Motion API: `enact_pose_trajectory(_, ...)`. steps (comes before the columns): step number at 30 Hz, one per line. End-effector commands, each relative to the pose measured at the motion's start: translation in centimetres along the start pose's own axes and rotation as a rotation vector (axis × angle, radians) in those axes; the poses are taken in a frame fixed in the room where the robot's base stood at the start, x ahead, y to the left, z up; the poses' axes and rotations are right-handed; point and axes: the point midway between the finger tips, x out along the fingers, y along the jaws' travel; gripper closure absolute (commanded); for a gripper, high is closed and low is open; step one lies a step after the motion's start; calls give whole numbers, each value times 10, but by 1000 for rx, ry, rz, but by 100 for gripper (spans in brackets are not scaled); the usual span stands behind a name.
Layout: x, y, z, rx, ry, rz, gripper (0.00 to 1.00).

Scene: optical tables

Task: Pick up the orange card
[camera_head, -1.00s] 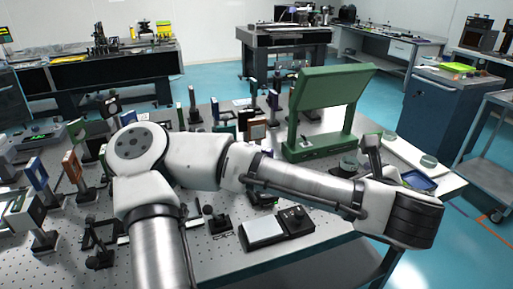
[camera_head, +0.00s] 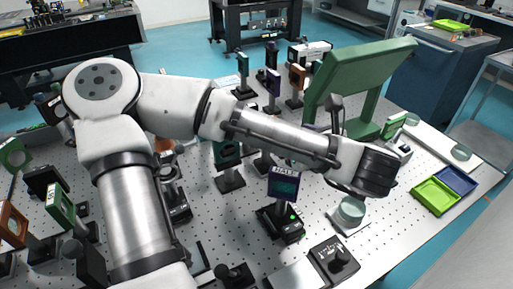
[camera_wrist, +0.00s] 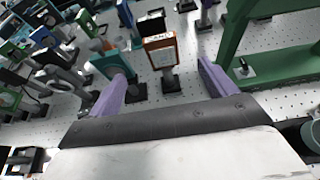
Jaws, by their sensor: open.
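In the wrist view an orange-framed card (camera_wrist: 161,50) with a pale face stands upright on a black post. It shows ahead of my gripper (camera_wrist: 160,88), between the lines of its two purple fingers. The fingers are wide apart with nothing between their tips, and the card looks clear of them. In the head view an orange-framed card (camera_head: 297,78), likely the same one, stands left of the green stand. My forearm and wrist hide most of my gripper there.
A teal holder (camera_wrist: 112,65) is close to my left finger in the wrist view. The large green stand (camera_head: 360,72) rises on the right. Several posts and cards crowd the perforated table. Green (camera_head: 434,196) and blue (camera_head: 457,180) trays lie at its right edge.

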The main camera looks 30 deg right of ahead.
Motion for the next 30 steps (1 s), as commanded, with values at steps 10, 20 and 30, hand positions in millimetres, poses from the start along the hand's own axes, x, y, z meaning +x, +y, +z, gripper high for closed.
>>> enact_pose_trajectory(10,43,1,2,-4,4,5,16)
enact_pose_trajectory(20,85,0,1,-1,0,1,16)
enact_pose_trajectory(30,127,-1,6,-2,0,2,16)
